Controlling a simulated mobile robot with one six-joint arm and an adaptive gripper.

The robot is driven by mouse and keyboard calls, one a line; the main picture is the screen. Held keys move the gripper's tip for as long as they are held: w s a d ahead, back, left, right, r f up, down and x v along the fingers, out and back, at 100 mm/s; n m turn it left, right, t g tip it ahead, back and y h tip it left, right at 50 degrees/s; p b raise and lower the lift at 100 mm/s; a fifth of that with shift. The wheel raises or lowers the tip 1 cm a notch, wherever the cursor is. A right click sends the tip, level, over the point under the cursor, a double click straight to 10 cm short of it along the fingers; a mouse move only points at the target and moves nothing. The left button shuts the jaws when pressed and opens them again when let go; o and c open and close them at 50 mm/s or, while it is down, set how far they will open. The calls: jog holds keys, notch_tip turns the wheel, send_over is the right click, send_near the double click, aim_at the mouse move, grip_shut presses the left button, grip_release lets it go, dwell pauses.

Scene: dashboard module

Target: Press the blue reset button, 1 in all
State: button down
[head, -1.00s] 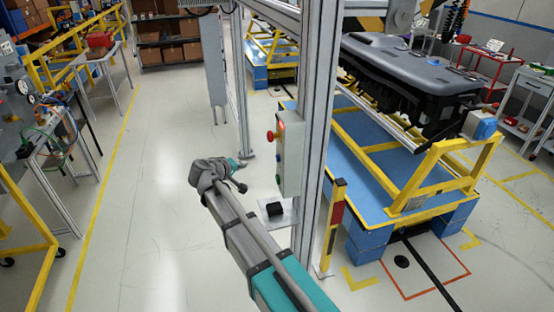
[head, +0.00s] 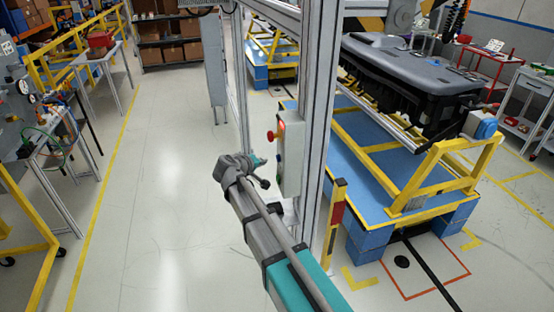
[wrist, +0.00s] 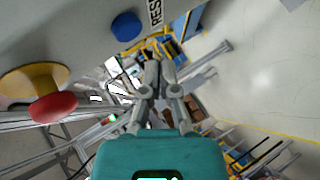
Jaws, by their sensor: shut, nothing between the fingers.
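The blue button (wrist: 126,26) is a round cap on the grey control box face at the top of the wrist view, beside black lettering that reads "RES". In the head view the grey control box (head: 292,155) is fixed to a metal post. My gripper (wrist: 160,62) is shut and empty. Its fingertips show below and to the right of the blue button in the wrist view, apart from it in the picture. In the head view my teal gripper body is just left of the box, and the fingertips cannot be made out.
A red mushroom button (wrist: 52,106) on a yellow collar sticks out of the same box; it also shows in the head view (head: 271,136). The metal post (head: 322,130) stands right of my arm. Open floor lies to the left.

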jog(key=shift+w+d, duration=0.3)
jog(key=shift+d, duration=0.6)
jog(key=shift+d, duration=0.15)
dwell(0.9)
jog(key=shift+w+d, duration=0.1)
jog(key=shift+d, duration=0.2)
jog(key=shift+w+d, duration=0.1)
jog(key=shift+d, duration=0.3)
dwell(1.0)
jog(key=shift+a, duration=0.1)
dwell(0.3)
jog(key=shift+s+a, duration=0.2)
jog(key=shift+a, duration=0.5)
jog(key=a, duration=0.2)
jog(key=s+a, duration=0.1)
jog(key=a, duration=0.1)
jog(key=shift+s+a, duration=0.2)
jog(key=shift+a, duration=0.2)
